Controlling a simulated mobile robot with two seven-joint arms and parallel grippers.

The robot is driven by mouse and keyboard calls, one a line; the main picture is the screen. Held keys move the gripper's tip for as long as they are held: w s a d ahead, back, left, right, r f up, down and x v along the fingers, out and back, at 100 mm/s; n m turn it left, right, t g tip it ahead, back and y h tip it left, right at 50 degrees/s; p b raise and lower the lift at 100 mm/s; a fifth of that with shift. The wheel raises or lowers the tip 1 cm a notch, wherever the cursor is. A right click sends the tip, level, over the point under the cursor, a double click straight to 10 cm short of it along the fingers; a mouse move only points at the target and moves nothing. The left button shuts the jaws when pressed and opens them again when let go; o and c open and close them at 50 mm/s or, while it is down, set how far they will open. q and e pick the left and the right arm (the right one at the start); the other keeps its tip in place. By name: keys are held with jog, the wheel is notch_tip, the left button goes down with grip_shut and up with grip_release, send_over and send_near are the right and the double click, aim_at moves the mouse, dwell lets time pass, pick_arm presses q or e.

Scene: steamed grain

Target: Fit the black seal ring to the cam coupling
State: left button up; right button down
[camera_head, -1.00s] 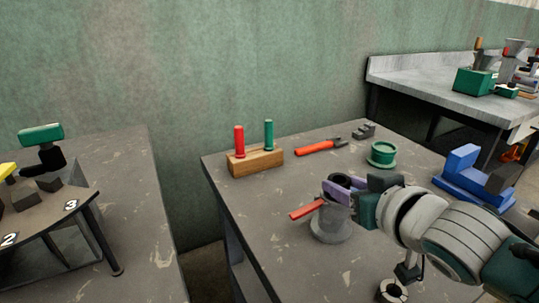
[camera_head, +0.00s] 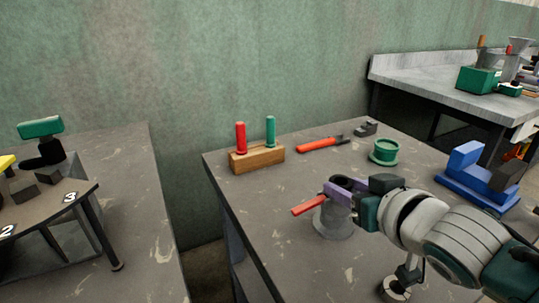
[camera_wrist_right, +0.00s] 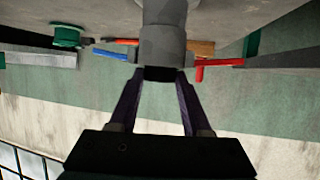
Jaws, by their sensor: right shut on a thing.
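The cam coupling (camera_head: 334,222) is a grey upright body on the middle table, with a red lever (camera_head: 309,205) sticking out to the left. My right gripper (camera_head: 341,188) is at its top, with purple fingers shut on the black seal ring (camera_head: 346,182). In the right wrist view, which looks upside down, a dark piece (camera_wrist_right: 160,74) sits between the fingertips at the end of the grey coupling (camera_wrist_right: 163,40). The red lever (camera_wrist_right: 214,66) shows beside it. I cannot tell whether the ring is seated or only touching. My left gripper is not in view.
A wooden block (camera_head: 256,160) with a red and a green peg stands behind. A red-handled tool (camera_head: 318,145), a green flanged part (camera_head: 383,152) and a blue fixture (camera_head: 472,178) lie further right. A round pale part (camera_head: 397,288) is near the front, by my arm.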

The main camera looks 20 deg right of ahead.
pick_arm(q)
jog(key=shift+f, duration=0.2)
pick_arm(e)
jog(key=shift+f, duration=0.2)
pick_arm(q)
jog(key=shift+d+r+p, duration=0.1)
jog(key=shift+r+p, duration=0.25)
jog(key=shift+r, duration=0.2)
pick_arm(e)
jog(key=shift+r, duration=0.35)
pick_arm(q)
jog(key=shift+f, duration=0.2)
pick_arm(e)
jog(key=shift+f, duration=0.35)
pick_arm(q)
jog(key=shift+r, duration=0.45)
pick_arm(e)
jog(key=shift+r, duration=0.3)
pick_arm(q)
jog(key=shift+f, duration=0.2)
pick_arm(e)
jog(key=shift+f, duration=0.25)
pick_arm(q)
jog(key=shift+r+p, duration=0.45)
jog(key=shift+p, duration=0.05)
pick_arm(e)
jog(key=shift+r, duration=0.35)
jog(key=shift+c, duration=1.4)
grip_release()
